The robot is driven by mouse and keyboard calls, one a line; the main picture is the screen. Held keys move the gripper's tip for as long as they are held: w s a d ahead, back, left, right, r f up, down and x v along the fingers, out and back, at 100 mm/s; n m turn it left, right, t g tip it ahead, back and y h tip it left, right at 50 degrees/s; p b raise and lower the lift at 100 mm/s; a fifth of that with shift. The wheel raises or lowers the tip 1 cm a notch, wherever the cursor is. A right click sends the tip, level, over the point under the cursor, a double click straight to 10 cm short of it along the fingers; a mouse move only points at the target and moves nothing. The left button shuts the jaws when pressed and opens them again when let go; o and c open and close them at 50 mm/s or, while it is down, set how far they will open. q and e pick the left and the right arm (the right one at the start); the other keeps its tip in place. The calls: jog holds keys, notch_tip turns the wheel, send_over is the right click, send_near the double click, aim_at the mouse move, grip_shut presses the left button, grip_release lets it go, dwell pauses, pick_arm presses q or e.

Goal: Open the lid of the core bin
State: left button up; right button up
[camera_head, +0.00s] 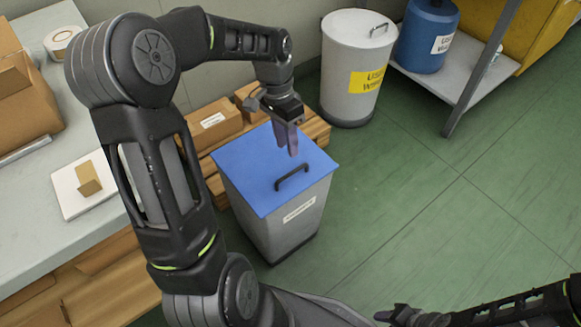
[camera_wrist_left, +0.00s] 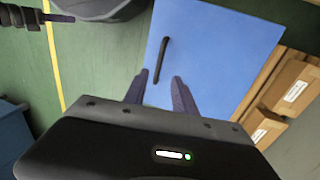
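The core bin (camera_head: 276,222) is a grey square bin with a small white label, standing on the green floor. Its flat blue lid (camera_head: 252,165) lies shut on top. A dark bar handle (camera_head: 292,178) sits near the lid's front right edge; the handle also shows in the left wrist view (camera_wrist_left: 161,60). My left gripper (camera_head: 289,147) hangs above the lid, pointing down, behind the handle. In the left wrist view its two fingers (camera_wrist_left: 158,92) are apart with nothing between them. My right gripper (camera_head: 398,314) is low at the bottom edge, partly seen.
A white round bin (camera_head: 350,88) with a yellow label and a blue drum (camera_head: 427,35) on a low shelf stand behind. Cardboard boxes (camera_head: 213,128) on a wooden pallet are behind the core bin. A bench (camera_head: 60,235) is at left. The floor to the right is clear.

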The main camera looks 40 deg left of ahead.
pick_arm(q)
jog(key=b, duration=0.3)
send_over(291, 165)
jog(key=s+d, duration=0.3)
jog(key=s, duration=0.1)
jog(key=f, duration=0.7)
jog(key=shift+w+a+f, duration=0.15)
jog(key=shift+a+f, duration=0.05)
jog(key=shift+f, duration=0.15)
jog(key=shift+c, duration=0.3)
grip_shut()
